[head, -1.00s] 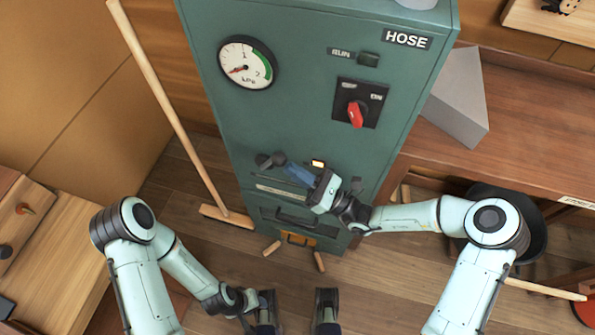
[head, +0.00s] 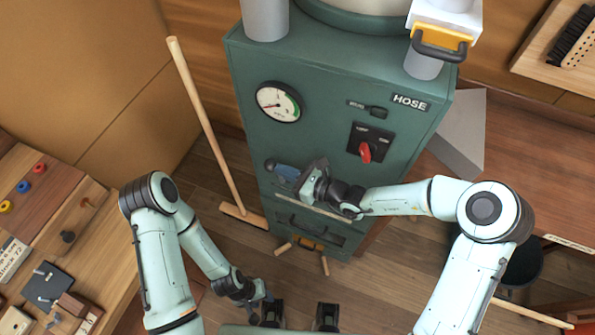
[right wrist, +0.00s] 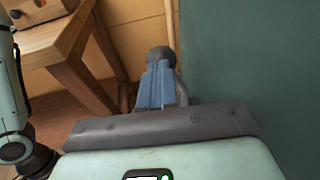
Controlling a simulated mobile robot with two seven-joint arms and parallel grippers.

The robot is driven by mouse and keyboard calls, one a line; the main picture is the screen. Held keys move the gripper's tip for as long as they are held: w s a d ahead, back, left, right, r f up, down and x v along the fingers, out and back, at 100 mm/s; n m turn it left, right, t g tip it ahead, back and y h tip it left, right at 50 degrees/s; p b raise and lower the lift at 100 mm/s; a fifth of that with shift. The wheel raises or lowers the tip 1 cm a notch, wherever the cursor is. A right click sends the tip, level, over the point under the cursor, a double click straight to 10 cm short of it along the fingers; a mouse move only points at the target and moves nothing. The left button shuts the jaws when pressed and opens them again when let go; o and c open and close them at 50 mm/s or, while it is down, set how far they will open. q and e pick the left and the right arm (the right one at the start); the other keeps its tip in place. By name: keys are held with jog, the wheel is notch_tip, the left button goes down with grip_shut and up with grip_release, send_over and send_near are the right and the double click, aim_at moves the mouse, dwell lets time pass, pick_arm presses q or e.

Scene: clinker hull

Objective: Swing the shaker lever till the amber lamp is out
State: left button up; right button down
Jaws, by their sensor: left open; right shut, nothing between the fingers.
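The shaker lever has a dark ball knob (head: 270,163) at the left of the green cabinet's (head: 330,120) front. The knob also shows in the right wrist view (right wrist: 160,55), with a thin grey rod behind the fingers. My right gripper (head: 279,169) is shut and empty, its blue fingers pointing left at the knob. They look close to or touching it; I cannot tell which. The amber lamp is hidden behind my right gripper in the head view, so I cannot tell whether it is lit. My left gripper (head: 262,298) is open, low in front of the cabinet, away from the lever.
A gauge (head: 278,102) and a red rotary switch (head: 366,152) are on the cabinet front. A broom (head: 208,125) leans at its left. A wooden bench (head: 70,225) with small parts stands at left. A dark bucket (head: 522,263) is under the right-hand bench.

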aim_at(266, 165)
jog(key=a+h, duration=0.1)
jog(key=a, duration=0.1)
jog(key=w+a+g+h+b, duration=0.1)
jog(key=shift+a+r+n, duration=0.1)
jog(key=shift+a+n, duration=0.2)
jog(key=shift+a, duration=0.1)
jog(key=shift+w+a+f+h, duration=0.15)
jog(key=shift+a+f+h, duration=0.05)
jog(key=shift+a+h, duration=0.3)
pick_arm(q)
jog(key=shift+s+f+b, duration=0.45)
jog(key=shift+s+f, duration=0.05)
jog(key=shift+f, duration=0.4)
pick_arm(e)
jog(key=shift+w+a, duration=0.15)
jog(key=shift+a, duration=0.2)
jog(key=shift+r, duration=0.1)
